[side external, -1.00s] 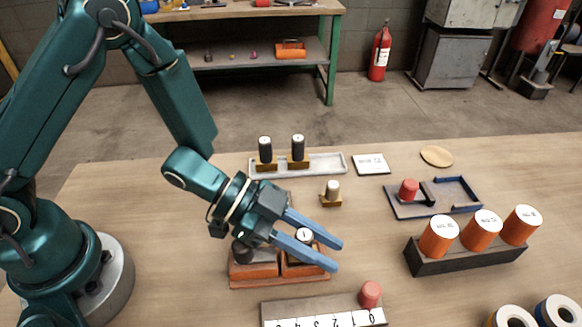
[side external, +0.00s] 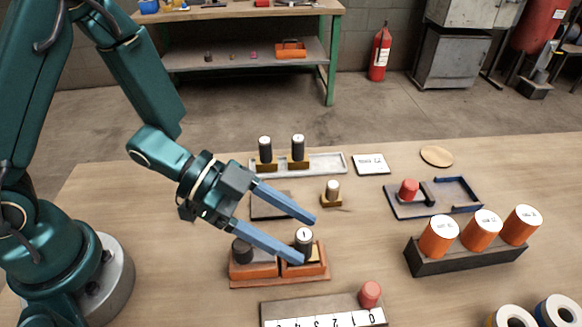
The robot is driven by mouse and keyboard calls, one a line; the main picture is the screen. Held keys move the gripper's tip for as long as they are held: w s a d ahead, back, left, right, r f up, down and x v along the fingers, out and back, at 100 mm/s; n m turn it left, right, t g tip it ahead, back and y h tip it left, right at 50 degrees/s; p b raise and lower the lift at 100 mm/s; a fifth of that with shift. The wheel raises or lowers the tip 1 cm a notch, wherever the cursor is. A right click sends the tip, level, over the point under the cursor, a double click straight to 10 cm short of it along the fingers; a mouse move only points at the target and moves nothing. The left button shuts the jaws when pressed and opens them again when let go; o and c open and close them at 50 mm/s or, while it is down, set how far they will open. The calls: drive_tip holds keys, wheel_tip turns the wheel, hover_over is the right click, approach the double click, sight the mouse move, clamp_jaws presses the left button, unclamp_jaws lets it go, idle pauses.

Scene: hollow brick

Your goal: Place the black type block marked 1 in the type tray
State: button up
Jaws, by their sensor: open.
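A black type block (side external: 303,243) with a white top, which seems to read 1, stands upright in the right part of an orange stand (side external: 280,282). My gripper (side external: 308,240) is open, its two blue fingers reaching right. The near finger passes in front of the block's lower part; the far finger lies behind the block. I cannot tell whether either touches it. The pale grey type tray (side external: 327,163) lies at the back, with two black blocks with white tops (side external: 265,150) (side external: 298,149) upright on brass feet at its left and middle. Its right end is bare.
A dark flat plate (side external: 268,207) lies behind my fingers. A white-topped piece on a brass foot (side external: 332,192) stands between stand and tray. A number strip with a red peg (side external: 370,293) is in front. A blue-edged tray (side external: 435,198) and orange cylinders (side external: 482,230) are right.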

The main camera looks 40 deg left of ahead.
idle(0.3)
wheel_tip(320, 180, up, 8)
drive_tip(key=w+r+n+t+y, duration=0.2)
drive_tip(key=w+n+t+y, duration=0.4)
drive_tip(key=w+n, duration=0.4)
drive_tip(key=n+g+y, duration=0.6)
hover_over(302, 237)
drive_tip(key=s, duration=0.2)
drive_tip(key=f, duration=0.5)
drive_tip(key=shift+w+d+f, duration=0.15)
drive_tip(key=shift+w+f, duration=0.05)
drive_tip(key=shift+f, duration=0.15)
drive_tip(key=shift+w+f, duration=0.15)
drive_tip(key=shift+f, duration=0.55)
drive_tip(key=shift+x, duration=2.2)
clamp_jaws()
